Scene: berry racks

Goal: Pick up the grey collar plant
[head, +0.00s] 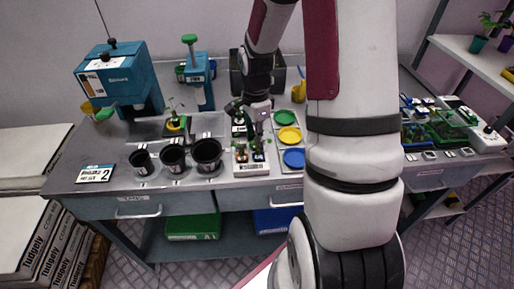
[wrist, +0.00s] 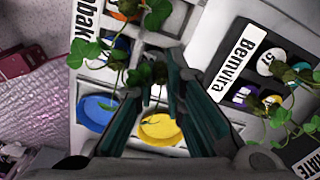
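My gripper (head: 250,118) points down over the small white plant tray (head: 252,169) at the middle of the bench. In the wrist view its two dark teal fingers (wrist: 158,78) stand apart, with a gap between them. A leafy plant (wrist: 148,73) shows at the fingertips, with a pale, greyish-white collar (wrist: 158,91) just below its leaves; the fingers partly hide it. I cannot tell whether a finger touches it. Other plants in the wrist view have an orange collar (wrist: 124,13) and a blue collar (wrist: 119,45).
A plate with green, yellow (head: 289,135) and blue discs (head: 294,158) lies right of the tray. Black pots (head: 208,155) stand left. A second tray labelled Benvira (wrist: 240,55) holds plants with white, yellow and purple collars, close on the right in the wrist view.

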